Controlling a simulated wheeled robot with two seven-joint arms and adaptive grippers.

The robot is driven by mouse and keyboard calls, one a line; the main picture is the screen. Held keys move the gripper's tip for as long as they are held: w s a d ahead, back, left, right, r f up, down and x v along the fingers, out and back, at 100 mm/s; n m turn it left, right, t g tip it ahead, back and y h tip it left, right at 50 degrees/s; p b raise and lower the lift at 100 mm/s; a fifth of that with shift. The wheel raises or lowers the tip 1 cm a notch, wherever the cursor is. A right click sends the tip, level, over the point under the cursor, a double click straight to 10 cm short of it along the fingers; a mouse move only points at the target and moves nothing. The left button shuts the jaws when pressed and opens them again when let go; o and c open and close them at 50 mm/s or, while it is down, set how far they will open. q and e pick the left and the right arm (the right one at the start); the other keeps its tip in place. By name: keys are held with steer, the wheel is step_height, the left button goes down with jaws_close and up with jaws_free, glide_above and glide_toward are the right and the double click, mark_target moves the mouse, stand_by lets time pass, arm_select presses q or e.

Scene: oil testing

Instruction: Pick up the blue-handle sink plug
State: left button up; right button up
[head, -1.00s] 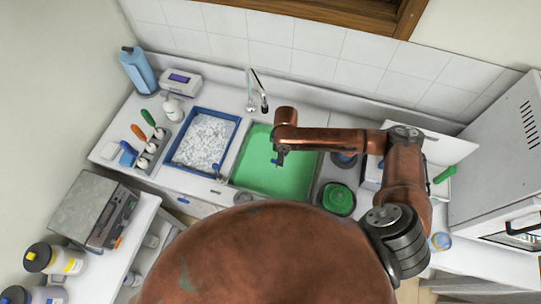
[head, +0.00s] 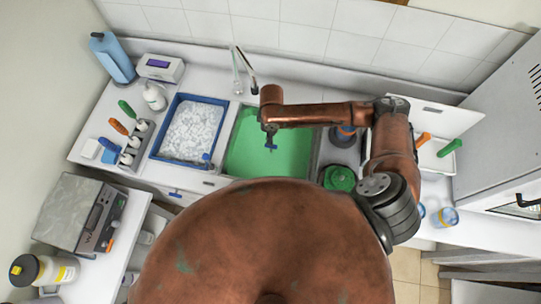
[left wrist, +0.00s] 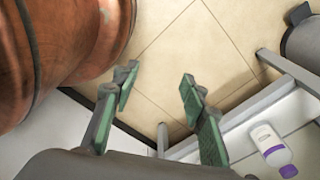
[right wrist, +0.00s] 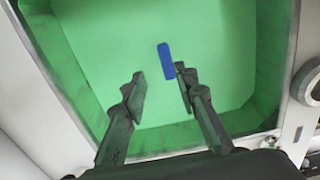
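The blue-handle sink plug (right wrist: 165,62) shows as a blue bar over the green sink (right wrist: 105,45) in the right wrist view. In the head view a small blue piece (head: 271,147) shows just below my right gripper (head: 270,135). The right gripper is over the sink (head: 245,158). In the right wrist view its fingers (right wrist: 162,88) are apart, and the blue bar lies just past the tips, nearer the right finger. I cannot tell whether they touch. The plug's lower part is not clear. My left gripper (left wrist: 160,92) is open and empty above floor tiles.
A blue tray (head: 222,112) of white pieces stands left of the sink, with a faucet (head: 245,68) behind. Orange (head: 423,138) and green (head: 450,148) handles lie farther right. A purple-capped bottle (left wrist: 270,145) shows near my left gripper.

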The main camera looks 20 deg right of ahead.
mark_target(271, 152)
steer(key=f+b, duration=0.3)
steer(key=f, duration=0.1)
steer(key=shift+s, duration=0.25)
steer(key=f, duration=0.7)
steer(key=shift+s+a+f, duration=0.25)
steer(key=shift+s, duration=0.05)
steer(key=shift+f, duration=0.45)
arm_select(q)
steer(key=f, duration=0.1)
steer(key=w+f, duration=0.1)
steer(key=f, duration=0.2)
steer(key=shift+w+d+f, duration=0.1)
steer(key=shift+w+d, duration=0.05)
steer(key=shift+w, duration=0.1)
arm_select(e)
steer(key=shift+c, duration=0.7)
arm_select(q)
steer(key=shift+w, duration=0.1)
arm_select(e)
jaws_close()
